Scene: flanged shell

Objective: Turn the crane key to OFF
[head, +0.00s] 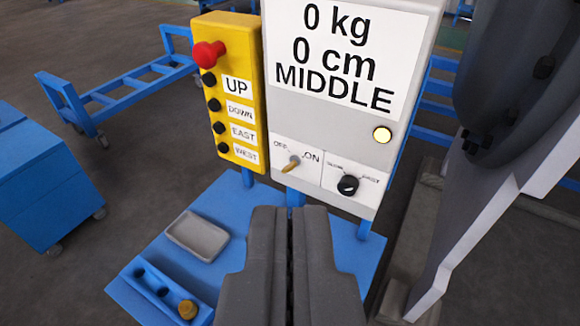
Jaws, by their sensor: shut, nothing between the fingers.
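The crane key (290,165) is a small brass-coloured lever on the grey control box (270,90), below the display. It sits under the labels OFF, to its upper left, and ON, to its upper right. The key slants from upper right to lower left; I cannot tell for certain which label it points to. My gripper (290,209) is at the bottom centre, its two dark grey fingers together and empty. Its tips appear below the key in the picture, apart from it.
A black SLOW/FAST knob (348,185) is right of the key, and a lit yellow lamp (382,134) is above it. A yellow button pendant (226,90) with a red stop button stands left. Below is a blue shelf (225,202) with a grey tray (197,236). A large flanged shell (515,70) is at right.

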